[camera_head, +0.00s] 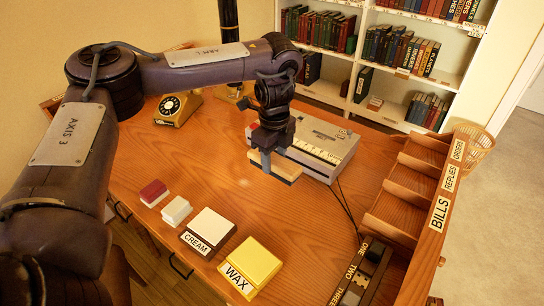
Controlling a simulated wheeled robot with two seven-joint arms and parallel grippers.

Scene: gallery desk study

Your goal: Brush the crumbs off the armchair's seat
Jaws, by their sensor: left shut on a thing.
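My left gripper (267,163) hangs over the middle of the wooden desk, pointing down. It is shut on a pale wooden block with a dark lower edge (288,170), which may be a brush; the fingers hide part of it. It is close above the desk top or touching it; I cannot tell which. I cannot make out an armchair seat or any crumbs. A dark brown shape at the lower left, beside the desk, is too hidden by my arm to identify. My right gripper is not in view.
The desk (190,165) bears a grey-white machine (322,143) behind the gripper and a yellow telephone (177,108). A white CREAM box (211,226), a yellow WAX box (255,262) and two small blocks line the front. A BILLS sorter (407,190) stands right. Bookshelves stand behind.

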